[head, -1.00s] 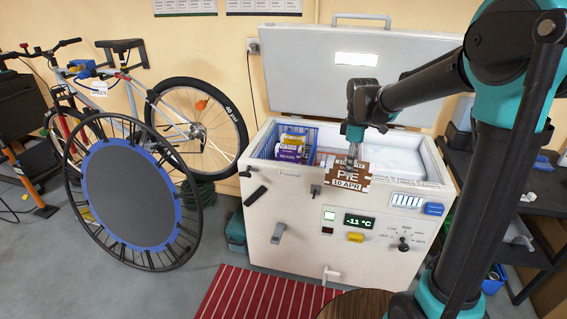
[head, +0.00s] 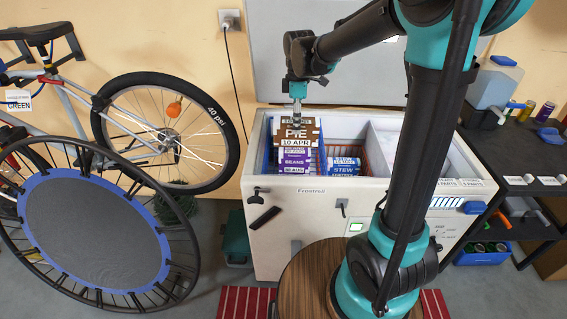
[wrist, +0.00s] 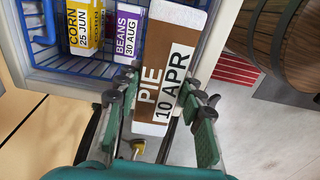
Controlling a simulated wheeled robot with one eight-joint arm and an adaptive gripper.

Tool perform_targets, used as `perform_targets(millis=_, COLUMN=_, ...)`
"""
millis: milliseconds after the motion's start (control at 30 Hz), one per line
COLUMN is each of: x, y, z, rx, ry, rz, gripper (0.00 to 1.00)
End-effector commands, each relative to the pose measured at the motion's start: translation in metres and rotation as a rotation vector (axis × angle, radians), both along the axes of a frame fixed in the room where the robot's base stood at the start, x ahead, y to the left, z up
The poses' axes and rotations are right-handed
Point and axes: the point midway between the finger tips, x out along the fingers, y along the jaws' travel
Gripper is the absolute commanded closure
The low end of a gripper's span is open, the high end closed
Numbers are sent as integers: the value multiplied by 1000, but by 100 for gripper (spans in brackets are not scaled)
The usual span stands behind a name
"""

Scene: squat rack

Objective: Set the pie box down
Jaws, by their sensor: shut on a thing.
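My gripper (head: 298,97) is shut on the pie box (head: 297,133), a brown and white box labelled PIE, 10 APR. It holds the box raised over the left part of the open chest freezer (head: 300,211). In the wrist view, the pie box (wrist: 157,72) sits between the fingers (wrist: 160,105), beside and above the blue wire basket (wrist: 55,62). That basket holds a yellow corn box (wrist: 86,27) and a purple beans box (wrist: 124,35). In the head view, the pie box partly hides the basket and the beans box (head: 294,161).
The freezer's right side is white-walled. A round wooden top (head: 310,283) stands in front. A trampoline (head: 95,232) and bicycle are at left; a dark shelf (head: 510,165) is at right.

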Motion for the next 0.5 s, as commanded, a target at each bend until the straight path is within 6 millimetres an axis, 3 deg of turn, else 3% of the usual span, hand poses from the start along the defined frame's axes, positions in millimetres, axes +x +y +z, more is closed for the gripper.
perform_targets(millis=167, x=0, y=0, z=-30, rx=0, ry=0, rz=0, gripper=100)
perform_targets(millis=500, x=0, y=0, z=-110, rx=0, ry=0, rz=0, gripper=100)
